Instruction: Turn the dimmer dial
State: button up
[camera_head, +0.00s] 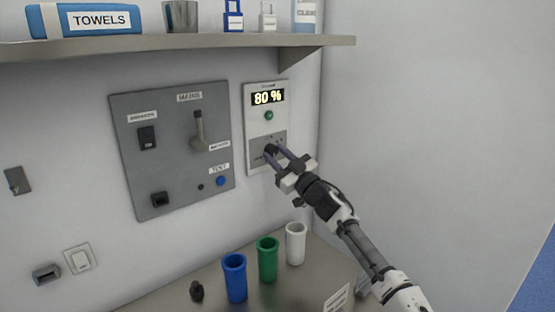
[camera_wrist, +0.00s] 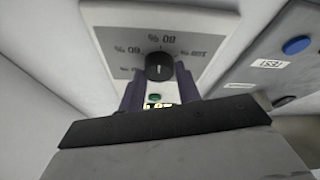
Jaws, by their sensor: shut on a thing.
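The dimmer dial (camera_wrist: 158,66) is a round black knob with a light pointer line, on a grey scale plate with percent markings. In the head view the dial (camera_head: 270,149) sits low on a white wall panel (camera_head: 252,112), partly hidden by my fingers. The panel's display (camera_head: 267,97) reads 80 %, with a green light (camera_head: 269,115) below it. My gripper (camera_head: 275,153) reaches the panel from the lower right and is shut on the dial. In the wrist view its two fingers (camera_wrist: 158,80) stand on either side of the dial.
A grey switch panel (camera_head: 180,190) with a lever, a rocker switch and a blue button is left of the dimmer. A shelf (camera_head: 180,44) runs above. Blue (camera_head: 235,278), green (camera_head: 268,260) and white (camera_head: 296,244) cups stand on the counter below. A side wall (camera_head: 430,110) is close on the right.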

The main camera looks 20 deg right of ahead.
jog(key=n+g+y+b, duration=0.1)
jog(key=n, duration=0.2)
jog(key=n+g+y+b, duration=0.1)
jog(key=n, duration=0.2)
jog(key=shift+d+f, duration=0.1)
jog(key=shift+d, duration=0.05)
jog(key=n+g, duration=0.1)
jog(key=n, duration=0.1)
jog(key=n+g+y+b, duration=0.1)
jog(key=n, duration=0.2)
jog(key=n+g+y+b, duration=0.1)
jog(key=n, duration=0.2)
jog(key=shift+d+r, duration=0.1)
jog(key=shift+r, duration=0.15)
jog(key=o, duration=1)
jog(key=b+v, duration=0.4)
jog(key=v, duration=0.9)
jog(key=shift+s+d, duration=0.25)
jog(key=shift+d, duration=0.05)
